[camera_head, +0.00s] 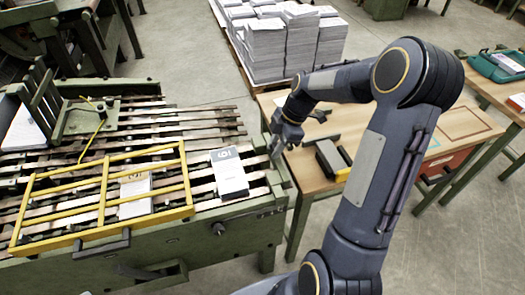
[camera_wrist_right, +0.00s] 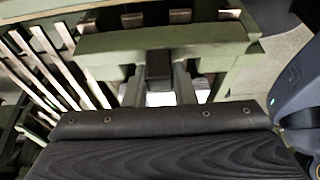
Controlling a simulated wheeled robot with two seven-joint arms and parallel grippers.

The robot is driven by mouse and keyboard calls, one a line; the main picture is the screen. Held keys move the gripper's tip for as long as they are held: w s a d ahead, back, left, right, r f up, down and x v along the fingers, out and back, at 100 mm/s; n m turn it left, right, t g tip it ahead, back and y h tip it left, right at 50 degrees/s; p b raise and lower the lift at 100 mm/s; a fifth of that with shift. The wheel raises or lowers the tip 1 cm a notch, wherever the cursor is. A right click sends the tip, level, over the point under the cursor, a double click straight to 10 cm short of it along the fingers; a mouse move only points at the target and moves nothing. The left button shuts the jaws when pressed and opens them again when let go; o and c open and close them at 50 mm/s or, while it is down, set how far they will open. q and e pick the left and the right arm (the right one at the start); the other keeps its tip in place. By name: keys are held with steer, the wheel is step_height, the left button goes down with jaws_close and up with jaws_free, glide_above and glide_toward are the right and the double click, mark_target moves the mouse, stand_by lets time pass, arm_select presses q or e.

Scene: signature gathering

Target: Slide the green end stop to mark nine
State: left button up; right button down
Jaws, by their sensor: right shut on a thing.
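The green end stop (camera_wrist_right: 165,42) is a bar lying across the upper part of the right wrist view, with a dark block (camera_wrist_right: 158,66) on its near side. My right gripper (camera_wrist_right: 158,84) has one finger on each side of this block and is shut on it. In the head view my right gripper (camera_head: 278,150) reaches down at the right end of the green machine (camera_head: 235,232), beside the green end stop (camera_head: 281,174). The arm and gripper hide part of the stop there. Mark nine cannot be read in either view. My left gripper is not in view.
A yellow frame (camera_head: 104,187) lies over the machine's slats. Paper stacks with printed tops (camera_head: 229,172) sit on the slats, one inside the frame. A wooden table (camera_head: 312,180) with a dark tool (camera_head: 330,157) stands right of the machine. Tall paper piles (camera_head: 282,45) stand behind.

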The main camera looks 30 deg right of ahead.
steer(key=shift+s+d, duration=0.2)
steer(key=shift+d, duration=0.65)
steer(key=c, duration=1.2)
jaws_free()
steer(key=shift+d, duration=0.1)
steer(key=v, duration=0.7)
steer(key=shift+r+p, duration=0.3)
steer(key=shift+r, duration=0.1)
steer(key=shift+s+d, duration=0.1)
